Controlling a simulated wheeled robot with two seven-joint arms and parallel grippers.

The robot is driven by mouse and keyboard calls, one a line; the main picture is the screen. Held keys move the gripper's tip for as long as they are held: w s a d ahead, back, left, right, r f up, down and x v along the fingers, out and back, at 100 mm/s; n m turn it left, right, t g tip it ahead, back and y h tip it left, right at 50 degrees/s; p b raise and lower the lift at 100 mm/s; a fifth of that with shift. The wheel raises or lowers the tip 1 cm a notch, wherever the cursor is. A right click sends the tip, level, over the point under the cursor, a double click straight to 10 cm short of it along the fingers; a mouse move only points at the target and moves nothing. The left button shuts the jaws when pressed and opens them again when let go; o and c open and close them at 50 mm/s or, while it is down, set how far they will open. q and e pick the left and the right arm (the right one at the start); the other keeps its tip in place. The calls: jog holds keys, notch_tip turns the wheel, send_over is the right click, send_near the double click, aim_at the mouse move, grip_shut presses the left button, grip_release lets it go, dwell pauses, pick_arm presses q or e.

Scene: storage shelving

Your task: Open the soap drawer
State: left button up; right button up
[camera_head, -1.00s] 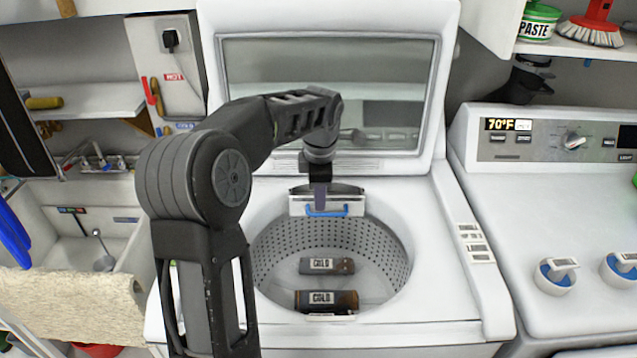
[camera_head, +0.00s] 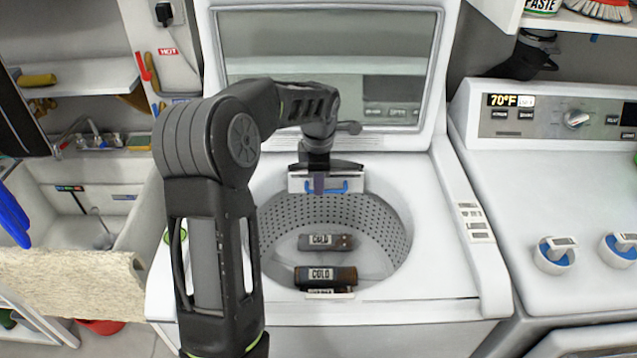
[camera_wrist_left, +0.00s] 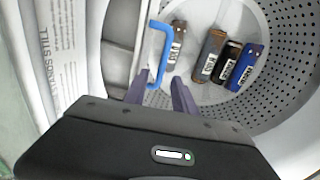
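The soap drawer (camera_head: 297,182) is a small white-and-grey front at the back rim of the open washer's drum, with a blue bar handle (camera_head: 340,187). In the left wrist view the blue handle (camera_wrist_left: 168,50) sticks out from the drawer. My left gripper (camera_head: 318,188) points down in front of the drawer. In the left wrist view its two purple fingers (camera_wrist_left: 160,80) are apart, with the near end of the handle between their tips. I cannot tell whether they touch it. The drawer looks closed. My right gripper is not in view.
The washer's raised lid (camera_head: 325,65) stands behind the arm. A second machine (camera_head: 545,205) with blue-and-white knobs stands at right, a sink (camera_head: 90,230) at left.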

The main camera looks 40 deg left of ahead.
pick_arm(q)
jog(key=shift+w+a+f, duration=0.1)
jog(key=shift+w+f, duration=0.1)
jog(key=shift+f, duration=0.9)
grip_shut()
dwell(0.7)
